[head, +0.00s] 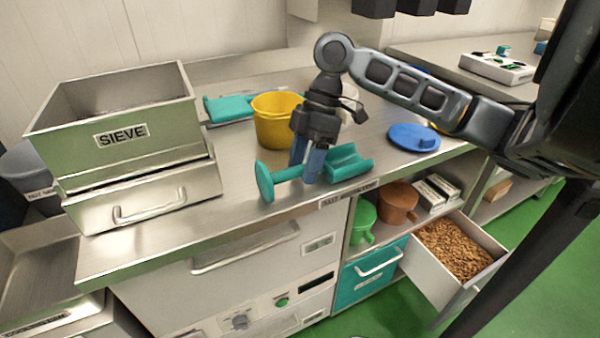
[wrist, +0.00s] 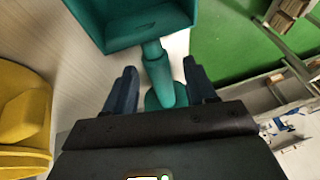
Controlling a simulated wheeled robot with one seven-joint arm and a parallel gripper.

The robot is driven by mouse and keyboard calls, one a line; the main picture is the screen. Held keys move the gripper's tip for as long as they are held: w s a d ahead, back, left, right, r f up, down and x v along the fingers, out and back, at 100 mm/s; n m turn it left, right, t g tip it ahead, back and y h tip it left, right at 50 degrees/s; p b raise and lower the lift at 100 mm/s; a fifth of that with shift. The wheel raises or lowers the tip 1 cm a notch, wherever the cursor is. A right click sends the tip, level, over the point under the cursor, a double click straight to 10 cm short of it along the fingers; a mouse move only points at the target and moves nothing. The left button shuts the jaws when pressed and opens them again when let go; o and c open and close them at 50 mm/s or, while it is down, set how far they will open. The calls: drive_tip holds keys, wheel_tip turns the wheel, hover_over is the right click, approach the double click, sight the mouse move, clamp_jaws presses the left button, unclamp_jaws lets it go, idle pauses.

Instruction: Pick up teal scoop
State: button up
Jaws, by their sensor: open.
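The teal scoop (head: 347,163) lies on the steel counter near its front edge. Its trough is at the right and its handle runs left to a round end disc. My gripper (head: 307,172) is over the handle, pointing down, with its blue fingers apart. In the wrist view the scoop's handle (wrist: 157,72) runs between the two open fingers of my gripper (wrist: 160,88), with the trough at the top. The round end is partly hidden behind the gripper body. I cannot tell whether the fingers touch the handle.
A yellow bucket (head: 274,122) stands just behind the scoop; it also shows in the wrist view (wrist: 24,125). A steel sieve box (head: 120,140) is at the left, a blue lid (head: 408,138) at the right. An open drawer (head: 470,287) of brown pieces juts out below the counter.

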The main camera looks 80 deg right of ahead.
drive_tip(key=shift+c, duration=0.4)
clamp_jaws()
drive_tip(key=shift+r, duration=0.1)
drive_tip(key=shift+r, duration=0.55)
wheel_tip(320, 180, up, 3)
drive_tip(key=shift+f, duration=0.1)
drive_tip(key=s+d+r+p, duration=0.1)
drive_tip(key=d+r+p, duration=0.3)
drive_tip(key=d+r, duration=0.7)
drive_tip(key=shift+s+d+r, duration=0.25)
drive_tip(key=shift+d+r, duration=0.05)
drive_tip(key=shift+r, duration=0.15)
